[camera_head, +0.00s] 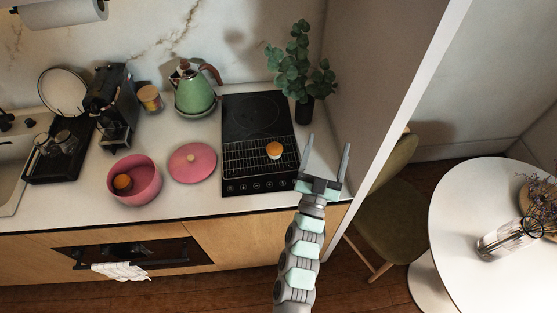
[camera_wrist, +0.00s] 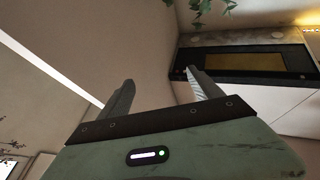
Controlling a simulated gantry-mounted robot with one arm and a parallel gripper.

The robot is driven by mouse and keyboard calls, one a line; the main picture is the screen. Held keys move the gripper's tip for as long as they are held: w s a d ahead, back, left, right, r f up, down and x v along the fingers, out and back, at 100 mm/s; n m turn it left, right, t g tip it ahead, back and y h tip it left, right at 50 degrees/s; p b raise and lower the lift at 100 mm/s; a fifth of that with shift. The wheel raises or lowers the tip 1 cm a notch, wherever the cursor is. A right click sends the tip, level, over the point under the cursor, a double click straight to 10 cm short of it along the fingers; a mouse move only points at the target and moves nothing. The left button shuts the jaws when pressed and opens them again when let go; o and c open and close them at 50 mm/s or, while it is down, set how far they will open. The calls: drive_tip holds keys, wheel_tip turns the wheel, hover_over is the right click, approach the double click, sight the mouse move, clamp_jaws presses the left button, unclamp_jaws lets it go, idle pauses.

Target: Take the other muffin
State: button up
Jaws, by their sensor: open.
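One muffin (camera_head: 274,150) with an orange-brown top sits on the wire rack (camera_head: 246,158) over the black cooktop. Another muffin (camera_head: 122,182) lies inside the pink pot (camera_head: 150,192) at the left. My gripper (camera_head: 327,154) is open and empty, to the right of the cooktop and of the muffin on the rack, near the side wall. In the wrist view my gripper (camera_wrist: 158,88) shows two spread fingers with nothing between them. No muffin can be made out in the wrist view.
A pink lid (camera_head: 192,163) lies on the counter between pot and cooktop. A green kettle (camera_head: 193,92), a jar (camera_head: 150,98) and a coffee machine (camera_head: 110,100) stand behind. A potted plant (camera_head: 302,70) stands by the side wall (camera_head: 365,90). A round white table (camera_head: 470,220) is at right.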

sight(278, 151)
drive_tip(key=w+a+f+n+g+y+b, duration=0.1)
drive_tip(key=w+f+n+g+y+b, duration=0.1)
drive_tip(key=w+f+y+b, duration=0.1)
drive_tip(key=w+a+f+n+g+y+b, duration=0.2)
drive_tip(key=w+f+y+b, duration=0.1)
drive_tip(key=f, duration=0.5)
drive_tip(key=w+a+f+n+g+y+b, duration=0.1)
drive_tip(key=w+f+n+g+y+b, duration=0.1)
drive_tip(key=w+f+y+b, duration=0.1)
drive_tip(key=shift+w+a+f+y+b, duration=0.2)
drive_tip(key=shift+w+f+y+b, duration=0.2)
drive_tip(key=shift+w+f+b, duration=0.75)
drive_tip(key=a+f+n+g+y+b, duration=0.1)
drive_tip(key=a, duration=0.1)
drive_tip(key=a+f+n+g+y+b, duration=0.1)
drive_tip(key=a+n+y, duration=0.1)
drive_tip(key=a+f+n+g+y+b, duration=0.1)
drive_tip(key=shift+s+a+g, duration=0.3)
drive_tip(key=shift+s+a, duration=0.1)
drive_tip(key=x, duration=0.5)
drive_tip(key=shift+a+r, duration=0.1)
drive_tip(key=shift+f+x, duration=0.15)
drive_tip(key=shift+x, duration=1.25)
drive_tip(key=shift+f+x, duration=0.15)
drive_tip(key=shift+x, duration=1.2)
drive_tip(key=shift+s, duration=0.2)
drive_tip(key=c, duration=1.4)
